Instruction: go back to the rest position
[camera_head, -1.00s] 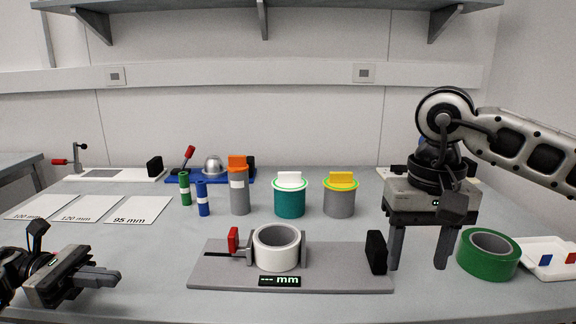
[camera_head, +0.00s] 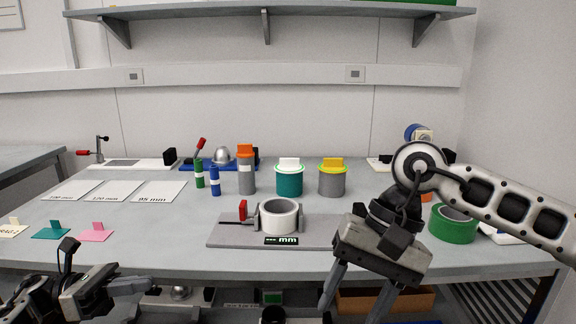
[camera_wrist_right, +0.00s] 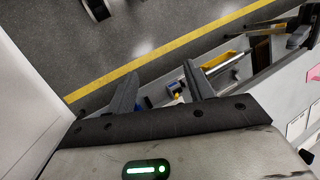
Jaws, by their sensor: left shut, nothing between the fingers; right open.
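My left gripper (camera_head: 128,287) is at the lower left of the head view, in front of the table's front edge, shut and empty. My right gripper (camera_head: 353,300) is at the lower right of the head view, tilted with its fingers pointing down, open and empty, in front of the table edge. In the right wrist view the fingers of my right gripper (camera_wrist_right: 165,92) are apart with floor and a shelf below the table beyond them.
The grey gauge (camera_head: 228,230) with a white ring (camera_head: 279,216) sits at the table's front. A green tape roll (camera_head: 452,224) lies right, partly behind my right arm. Several canisters, including a teal one (camera_head: 289,181), stand behind. Coloured tags (camera_head: 95,232) lie front left. A cardboard box (camera_head: 385,300) is under the table.

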